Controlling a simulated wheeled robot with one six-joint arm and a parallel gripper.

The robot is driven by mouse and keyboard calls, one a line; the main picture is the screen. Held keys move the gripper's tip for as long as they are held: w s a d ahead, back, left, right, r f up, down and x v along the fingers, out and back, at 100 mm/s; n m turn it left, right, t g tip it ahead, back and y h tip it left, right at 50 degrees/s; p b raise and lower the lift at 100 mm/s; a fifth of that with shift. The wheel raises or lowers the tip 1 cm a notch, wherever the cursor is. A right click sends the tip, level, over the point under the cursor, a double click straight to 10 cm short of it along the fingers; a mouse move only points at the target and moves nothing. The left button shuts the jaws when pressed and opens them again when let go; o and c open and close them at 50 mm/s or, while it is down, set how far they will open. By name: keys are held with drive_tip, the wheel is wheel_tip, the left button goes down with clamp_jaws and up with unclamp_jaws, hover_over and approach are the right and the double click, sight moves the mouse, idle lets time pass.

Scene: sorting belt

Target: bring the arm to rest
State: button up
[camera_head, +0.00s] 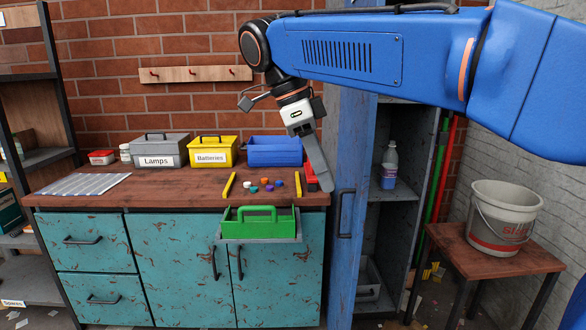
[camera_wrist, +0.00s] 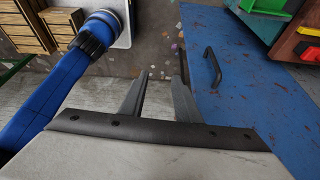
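My gripper (camera_head: 322,180) hangs from my blue arm at the right end of the workbench, beside the blue cabinet door. Its fingers point down and look empty in the head view. In the wrist view, the two dark fingers (camera_wrist: 160,80) stand apart with a gap between them and nothing held. The floor shows beyond them.
A blue cabinet door (camera_head: 349,200) stands close right of my gripper; its handle shows in the wrist view (camera_wrist: 213,68). A bucket (camera_head: 505,215) stands right.

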drive_tip(key=s+d+f+n+t+y, duration=0.1)
drive_tip(key=s+d+f+n+y, duration=0.15)
drive_tip(key=d+f+n, duration=0.45)
drive_tip(key=s+d+f+n+t+y, duration=0.15)
drive_tip(key=s+d+f, duration=0.25)
drive_tip(key=d, duration=0.5)
drive_tip(key=s+d+f+n+t, duration=0.1)
drive_tip(key=s+d+f+n, duration=0.2)
drive_tip(key=s+f+n, duration=0.2)
drive_tip(key=s+d+f+n+t, duration=0.1)
drive_tip(key=s+d+f+n, duration=0.3)
drive_tip(key=f, duration=0.7)
drive_tip(key=shift+s+n+t, duration=0.35)
drive_tip(key=shift+s+n, duration=0.15)
drive_tip(key=shift+n, duration=0.05)
